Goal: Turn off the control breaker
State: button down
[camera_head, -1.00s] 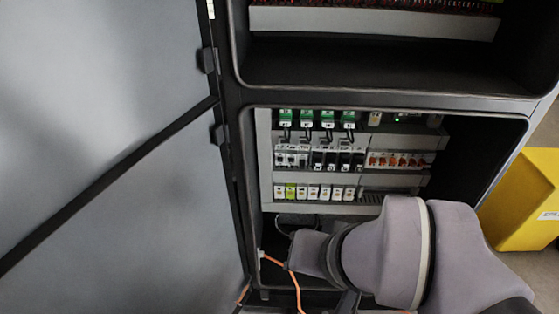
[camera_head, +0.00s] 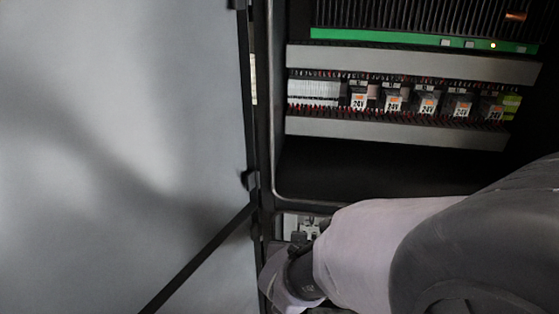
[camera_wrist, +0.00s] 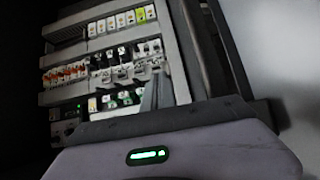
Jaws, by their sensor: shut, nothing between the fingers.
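The wrist view shows the breaker row upside down. Its dark and white breakers (camera_wrist: 122,57) stand beside an orange-and-white group (camera_wrist: 64,76). Their labels are too small to read, so I cannot tell which is the control breaker. My gripper (camera_wrist: 154,92) is shut and empty, its grey fingers upright in front of the end of the row nearest the cabinet's side wall. I cannot tell whether they touch a breaker. In the head view my gripper (camera_head: 301,240) is at the lower compartment's upper left corner, and my arm hides nearly all of that compartment.
The open grey door (camera_head: 120,120) fills the left. The upper compartment holds relays marked 24V (camera_head: 427,103) between grey ducts. A shelf edge (camera_head: 330,200) lies close above my arm. In the wrist view, a row of white and yellow terminals (camera_wrist: 121,20) and green-topped modules (camera_wrist: 110,101) flank the breakers.

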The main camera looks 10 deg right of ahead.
jog(key=shift+d+f, duration=0.1)
jog(key=shift+d, duration=0.05)
jog(key=b, duration=0.8)
send_near(304, 231)
jog(key=x, duration=0.6)
jog(key=shift+f, duration=0.1)
